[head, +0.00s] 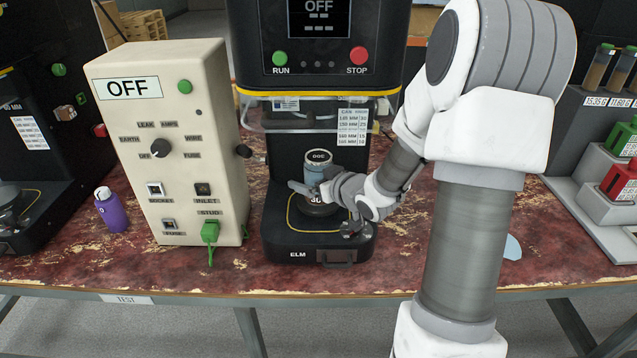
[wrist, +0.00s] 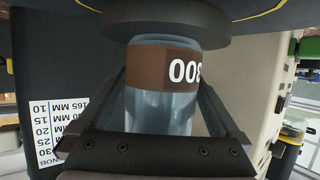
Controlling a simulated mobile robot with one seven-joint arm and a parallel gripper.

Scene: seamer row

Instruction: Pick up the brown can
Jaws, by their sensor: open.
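The can (head: 316,168) stands upright on the round plate of the ELM machine. It has a blue-grey metal body, and a brown band with white digits shows on the can in the wrist view (wrist: 152,68). My gripper (head: 312,188) reaches in from the right at the can's height. In the wrist view my gripper (wrist: 165,95) has one open finger on each side of the can. Whether either finger touches it I cannot tell. The fingers and wrist hide part of the can's lower half in the head view.
The ELM machine (head: 318,75) reads OFF, and its head overhangs the can. A cream test box (head: 165,140) stands close on the left, with a purple bottle (head: 111,210) beyond it. Red and green blocks (head: 618,182) stand at the far right.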

